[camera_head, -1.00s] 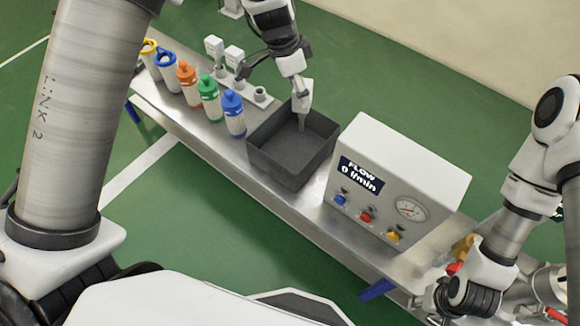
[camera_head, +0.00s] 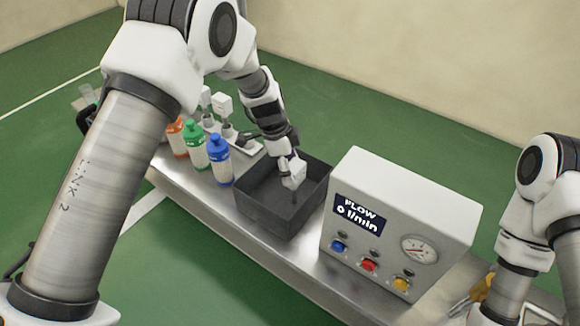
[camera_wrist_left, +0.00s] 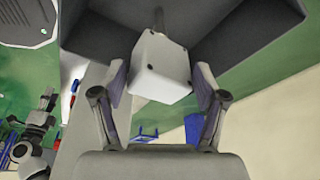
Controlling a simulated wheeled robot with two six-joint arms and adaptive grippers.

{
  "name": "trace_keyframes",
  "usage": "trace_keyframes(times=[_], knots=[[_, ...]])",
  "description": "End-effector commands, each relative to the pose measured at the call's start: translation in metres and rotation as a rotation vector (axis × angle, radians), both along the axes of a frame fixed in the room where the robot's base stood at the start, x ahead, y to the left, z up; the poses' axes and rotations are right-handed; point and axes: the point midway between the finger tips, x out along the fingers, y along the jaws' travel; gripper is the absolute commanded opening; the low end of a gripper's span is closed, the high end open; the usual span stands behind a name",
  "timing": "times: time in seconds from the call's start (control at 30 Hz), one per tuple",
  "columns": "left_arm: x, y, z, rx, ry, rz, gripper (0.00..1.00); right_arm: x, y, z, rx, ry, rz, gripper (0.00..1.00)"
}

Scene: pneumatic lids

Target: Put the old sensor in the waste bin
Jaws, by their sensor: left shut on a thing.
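The old sensor (camera_head: 295,176) is a small white block with a thin dark stem pointing down. My left gripper (camera_head: 290,163) is shut on it and holds it over the open dark grey waste bin (camera_head: 272,222), with the stem reaching down inside the walls. In the left wrist view the white block (camera_wrist_left: 160,66) sits between the two fingers (camera_wrist_left: 160,84), in front of the dark bin walls (camera_wrist_left: 96,30). Whether the stem touches the bin floor cannot be told. My right arm shows at the right edge, but its gripper is out of the picture.
A white flow box (camera_head: 400,215) with a display, gauge and coloured buttons stands right of the bin. Blue (camera_head: 219,162), green (camera_head: 194,148) and orange (camera_head: 176,138) bottles stand left. White-headed sensors on a mount (camera_head: 222,106) are behind them. The metal bench front (camera_head: 285,268) is clear.

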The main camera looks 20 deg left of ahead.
Motion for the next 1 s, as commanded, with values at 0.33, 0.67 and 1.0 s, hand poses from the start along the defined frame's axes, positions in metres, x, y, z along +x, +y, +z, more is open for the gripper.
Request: trace_keyframes(times=[0.33, 0.67, 1.0], knots=[[0.000, 0.000, -0.003, 0.000, 0.000, 0.001, 0.97, 0.000, 0.000, -0.002, 0.000, 0.000, 0.000, 0.40], [0.000, 0.000, 0.003, 0.000, 0.000, 0.001, 0.97, 0.000, 0.000, 0.002, 0.000, 0.000, 0.000, 0.40], [-0.003, 0.018, 0.073, -0.001, -0.004, 0.002, 0.97, 0.000, 0.000, 0.010, 0.000, 0.000, 0.000, 0.40]])
